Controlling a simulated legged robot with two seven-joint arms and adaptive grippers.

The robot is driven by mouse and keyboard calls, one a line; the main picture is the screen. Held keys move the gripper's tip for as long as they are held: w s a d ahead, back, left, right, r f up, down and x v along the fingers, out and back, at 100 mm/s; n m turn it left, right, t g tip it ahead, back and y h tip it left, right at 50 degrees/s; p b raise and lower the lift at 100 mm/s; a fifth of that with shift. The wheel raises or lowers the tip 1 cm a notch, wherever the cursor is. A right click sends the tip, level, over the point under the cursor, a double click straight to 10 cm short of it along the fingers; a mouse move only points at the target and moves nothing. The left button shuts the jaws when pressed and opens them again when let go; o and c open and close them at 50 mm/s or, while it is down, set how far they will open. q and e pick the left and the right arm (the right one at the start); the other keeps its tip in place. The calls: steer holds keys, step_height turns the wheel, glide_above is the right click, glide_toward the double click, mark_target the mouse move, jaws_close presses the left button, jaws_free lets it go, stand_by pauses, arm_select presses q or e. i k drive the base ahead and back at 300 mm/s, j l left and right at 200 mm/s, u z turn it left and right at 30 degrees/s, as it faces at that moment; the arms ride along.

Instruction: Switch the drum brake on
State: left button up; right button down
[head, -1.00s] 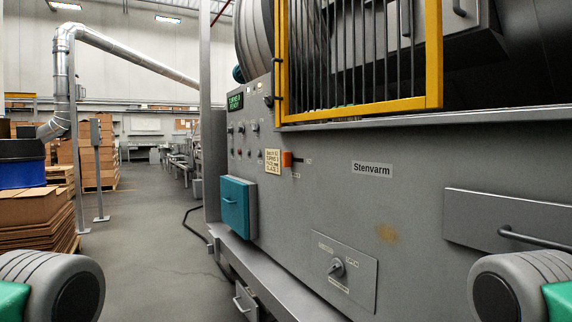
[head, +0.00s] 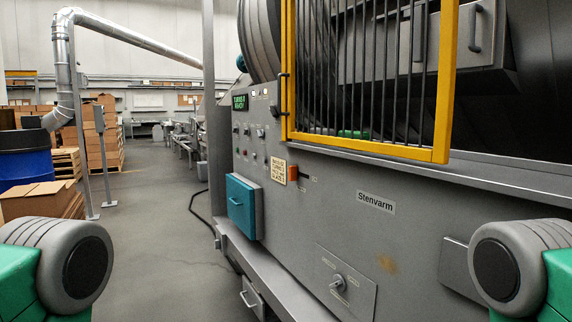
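The grey machine (head: 330,200) fills the right half of the head view. Its control panel at the upper left carries a green-lit display (head: 239,103), several small switches, a pale yellow notice (head: 279,171) and an orange handle (head: 293,173) beside a short slot. Lower down, a rotary knob (head: 338,284) sits on a square plate with small labels. The labels are too small to read, so I cannot tell which control is the brake. Parts of both my arms show at the lower corners, but neither gripper is visible.
A teal box (head: 243,205) juts from the machine front above a low ledge. A cable (head: 196,213) lies on the floor. Cartons (head: 42,202) and a blue barrel (head: 22,162) stand left. The aisle between is clear.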

mark_target(292, 170)
steer(key=i+u, duration=0.2)
steer(key=i, duration=0.3)
steer(key=i+u, duration=0.25)
steer(key=i, duration=0.3)
steer(key=i+l+u, duration=0.2)
steer(key=i, duration=0.3)
steer(key=i+l+u, duration=0.2)
steer(key=i, duration=0.3)
